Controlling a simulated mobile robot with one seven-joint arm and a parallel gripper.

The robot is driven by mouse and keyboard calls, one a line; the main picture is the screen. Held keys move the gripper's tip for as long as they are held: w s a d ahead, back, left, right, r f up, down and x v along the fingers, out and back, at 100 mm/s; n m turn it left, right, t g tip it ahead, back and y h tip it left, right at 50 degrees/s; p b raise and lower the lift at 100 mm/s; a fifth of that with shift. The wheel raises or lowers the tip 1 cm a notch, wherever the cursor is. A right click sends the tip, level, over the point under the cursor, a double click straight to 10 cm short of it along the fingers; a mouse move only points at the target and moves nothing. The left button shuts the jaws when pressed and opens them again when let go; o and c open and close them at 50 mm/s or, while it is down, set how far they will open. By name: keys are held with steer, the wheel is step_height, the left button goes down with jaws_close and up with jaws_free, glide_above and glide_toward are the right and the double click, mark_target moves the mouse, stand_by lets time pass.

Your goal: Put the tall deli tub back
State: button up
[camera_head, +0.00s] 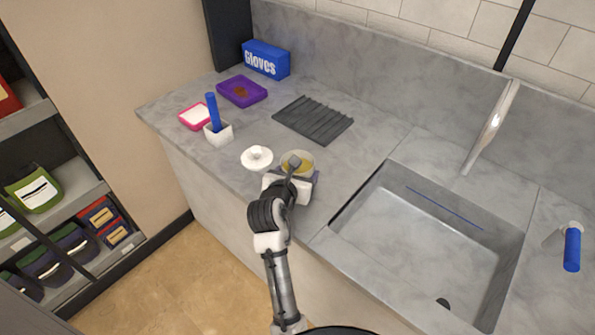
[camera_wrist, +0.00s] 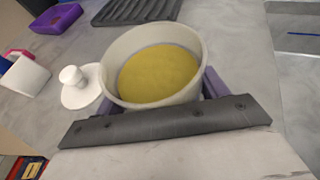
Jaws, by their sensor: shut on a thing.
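The tub (camera_wrist: 158,75) is an open, off-white container with yellow contents, seen large in the wrist view. It also shows in the head view (camera_head: 298,160), partly hidden behind my arm. My gripper (camera_head: 298,178) is at the counter's front part, left of the sink. In the wrist view my gripper (camera_wrist: 160,100) has its purple fingers on both sides of the tub and is shut on it. I cannot tell whether the tub touches the counter. A white lid with a knob (camera_head: 257,158) lies on the counter just left of the tub.
A ridged dark mat (camera_head: 313,119) lies behind the tub. A white holder (camera_head: 218,132) with a blue-handled tool, a pink-rimmed container (camera_head: 195,116), a purple tray (camera_head: 242,91) and a blue gloves box (camera_head: 266,60) stand at the left. The sink (camera_head: 430,250) opens at the right.

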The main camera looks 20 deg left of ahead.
steer(key=o, duration=1)
steer(key=shift+c, duration=0.2)
